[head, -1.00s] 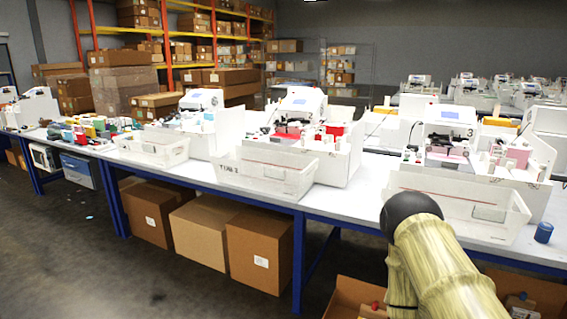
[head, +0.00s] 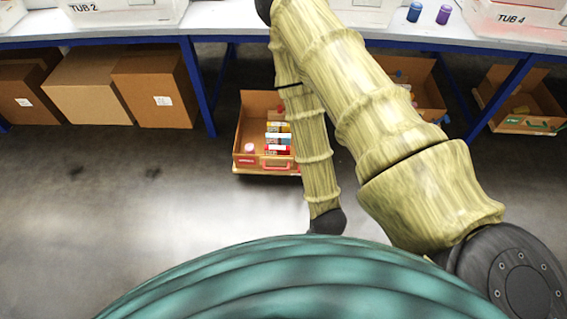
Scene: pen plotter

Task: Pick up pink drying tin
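A small pink round item (head: 249,148) sits at the front left inside an open brown cardboard box (head: 241,130) on the floor under the table. It may be the pink drying tin, but it is too small to be sure. My arm's pale ribbed links cross the middle of the head view and hide the right side of that box. A black joint shows at the lower end of the nearer-left link. My gripper's fingers do not show.
Yellow, teal and red-and-white items (head: 278,137) stand beside the pink one. Another open box (head: 425,90) is partly behind my arm, and a third box (head: 520,110) stands at right. Closed cartons (head: 90,92) are at left. The floor in front is clear.

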